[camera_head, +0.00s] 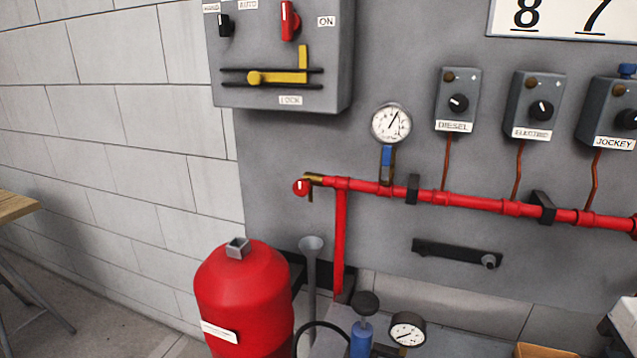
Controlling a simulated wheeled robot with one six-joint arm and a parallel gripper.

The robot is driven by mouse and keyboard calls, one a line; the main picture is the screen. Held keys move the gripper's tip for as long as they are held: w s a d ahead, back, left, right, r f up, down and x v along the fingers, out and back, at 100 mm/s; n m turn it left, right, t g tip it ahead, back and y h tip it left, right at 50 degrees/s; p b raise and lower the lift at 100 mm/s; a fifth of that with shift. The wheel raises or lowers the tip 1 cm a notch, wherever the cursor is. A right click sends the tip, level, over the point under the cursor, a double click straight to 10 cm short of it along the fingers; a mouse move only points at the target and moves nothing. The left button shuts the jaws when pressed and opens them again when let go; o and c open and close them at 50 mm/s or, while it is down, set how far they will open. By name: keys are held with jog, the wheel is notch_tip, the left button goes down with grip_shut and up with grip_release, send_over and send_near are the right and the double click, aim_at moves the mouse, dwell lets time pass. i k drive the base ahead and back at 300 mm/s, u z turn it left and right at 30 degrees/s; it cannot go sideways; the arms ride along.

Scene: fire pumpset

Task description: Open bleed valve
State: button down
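A small valve (303,187) with a round red knob and a brass body sits at the left end of the red horizontal pipe (460,202). A short brass spout points down from it, above a grey funnel (311,243) on an upright tube. No label on the valve shows, so I cannot tell for sure that it is the bleed valve, nor whether it is open. My gripper is not in view.
A red tank (243,300) stands below left. Above the pipe are a pressure gauge (391,123), a grey lock box (280,55) and the DIESEL switch box (457,100). A hand pump (362,330) and a second gauge (407,329) stand low in front. Open space lies before the valve.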

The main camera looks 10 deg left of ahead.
aim_at(301, 188)
jog(key=k, duration=1)
jog(key=u, duration=1.75)
jog(key=i, duration=1.05)
jog(key=z, duration=2.15)
jog(key=i, duration=0.45)
